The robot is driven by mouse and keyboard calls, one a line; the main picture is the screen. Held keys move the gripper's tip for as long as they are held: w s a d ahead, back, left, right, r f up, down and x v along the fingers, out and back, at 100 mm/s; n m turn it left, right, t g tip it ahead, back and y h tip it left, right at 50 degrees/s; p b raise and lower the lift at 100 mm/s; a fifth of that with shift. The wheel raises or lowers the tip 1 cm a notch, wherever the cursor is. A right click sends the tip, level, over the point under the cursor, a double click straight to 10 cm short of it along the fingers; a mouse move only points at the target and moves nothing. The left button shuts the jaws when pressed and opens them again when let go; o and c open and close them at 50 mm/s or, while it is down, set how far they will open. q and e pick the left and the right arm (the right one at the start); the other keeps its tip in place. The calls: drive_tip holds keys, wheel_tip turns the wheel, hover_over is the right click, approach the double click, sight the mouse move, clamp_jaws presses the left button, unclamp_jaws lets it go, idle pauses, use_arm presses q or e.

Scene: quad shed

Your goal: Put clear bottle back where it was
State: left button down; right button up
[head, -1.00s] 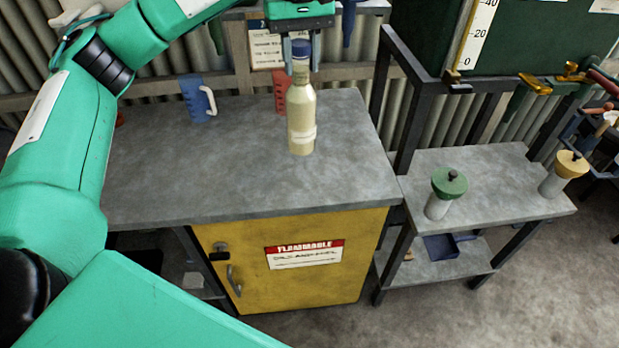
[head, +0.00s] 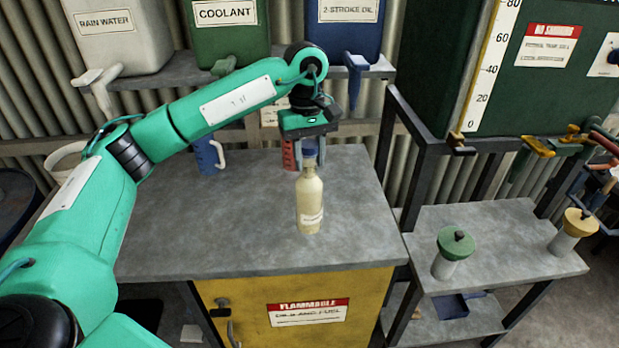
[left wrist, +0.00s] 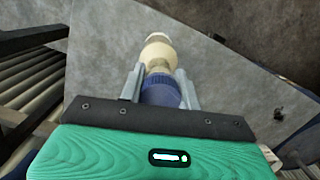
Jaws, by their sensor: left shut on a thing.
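The clear bottle (head: 309,205) has a pale yellow body, a light label band and a blue cap. It stands upright over the right part of the grey workbench top (head: 215,235); I cannot tell whether its base touches. My left gripper (head: 311,158) is above it, fingers down and shut on the neck and cap. In the left wrist view, the gripper's two fingers (left wrist: 160,88) flank the blue cap (left wrist: 160,92), with the pale bottle body (left wrist: 158,52) beyond. My right gripper is not in view.
A blue jug (head: 207,155) and a red jug (head: 290,155) stand behind on the bench. A side table (head: 490,235) at right bears a green-topped container (head: 453,250) and a yellow-topped one (head: 570,232). The bench's left and middle are clear.

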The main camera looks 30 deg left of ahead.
sight(310, 183)
use_arm(q)
wheel_tip(310, 183, down, 3)
drive_tip(key=shift+r+p, duration=0.1)
drive_tip(key=shift+p, duration=0.2)
wheel_tip(310, 183, down, 4)
drive_tip(key=shift+r+p, duration=0.1)
drive_tip(key=shift+p, duration=0.6)
drive_tip(key=shift+f, duration=0.35)
drive_tip(key=shift+f+b, duration=0.2)
drive_tip(key=shift+b, duration=0.1)
drive_tip(key=c, duration=1)
unclamp_jaws()
drive_tip(key=shift+r, duration=0.1)
